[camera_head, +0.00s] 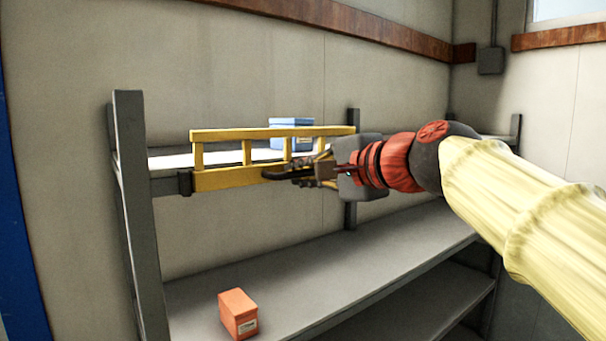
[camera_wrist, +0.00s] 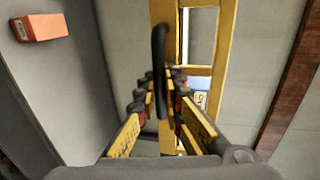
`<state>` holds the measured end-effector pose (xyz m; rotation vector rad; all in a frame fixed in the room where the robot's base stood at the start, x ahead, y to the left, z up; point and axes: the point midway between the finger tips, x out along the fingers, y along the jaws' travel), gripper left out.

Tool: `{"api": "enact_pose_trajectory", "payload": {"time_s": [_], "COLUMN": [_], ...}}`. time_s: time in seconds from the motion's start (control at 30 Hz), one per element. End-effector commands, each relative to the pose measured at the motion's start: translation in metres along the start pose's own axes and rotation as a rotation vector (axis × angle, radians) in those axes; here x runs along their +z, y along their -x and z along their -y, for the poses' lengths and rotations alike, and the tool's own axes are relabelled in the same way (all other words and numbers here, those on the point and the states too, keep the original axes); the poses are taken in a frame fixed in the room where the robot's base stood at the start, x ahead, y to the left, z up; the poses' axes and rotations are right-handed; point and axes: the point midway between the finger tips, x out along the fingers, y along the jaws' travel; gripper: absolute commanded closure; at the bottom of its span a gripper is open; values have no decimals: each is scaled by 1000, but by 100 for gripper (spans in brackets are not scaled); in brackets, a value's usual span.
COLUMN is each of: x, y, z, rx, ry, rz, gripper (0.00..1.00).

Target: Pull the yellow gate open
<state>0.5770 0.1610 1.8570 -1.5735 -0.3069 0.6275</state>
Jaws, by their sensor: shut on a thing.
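The yellow gate (camera_head: 231,180) is a barred panel at the upper shelf of a grey rack, with a dark hinge or bracket at its left end. A dark handle (camera_head: 274,174) stands out from its lower rail. My gripper (camera_head: 300,172) is shut on this handle, in front of the gate's middle. In the wrist view the dark handle (camera_wrist: 159,55) runs between my gripper's fingers (camera_wrist: 160,85), with the yellow gate (camera_wrist: 200,20) behind. The fingers hide part of the handle. I cannot tell whether the gate stands away from the shelf.
A blue box (camera_head: 291,128) sits on the upper shelf behind the gate. An orange box (camera_head: 238,313) stands on the shelf below, near its front left. A grey rack post (camera_head: 140,215) rises left of the gate. The lower shelf (camera_head: 340,262) is otherwise largely clear.

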Motion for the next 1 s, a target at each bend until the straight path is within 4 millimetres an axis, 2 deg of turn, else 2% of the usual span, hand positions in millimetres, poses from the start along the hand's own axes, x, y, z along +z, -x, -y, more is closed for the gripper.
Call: {"api": "enact_pose_trajectory", "payload": {"time_s": [0.17,0.37,0.57,0.8,1.0], "x": [-6,-35,-93,-180,-245], "y": [-1,-1,-1,0,0], "z": [-2,-3,-4,-1,1], "rx": [2,4,4,5,6], "ry": [-1,-2,-5,-5,-5], "rz": [-2,-5,-6,-5,-3], "gripper": [100,100,100,100,100]}}
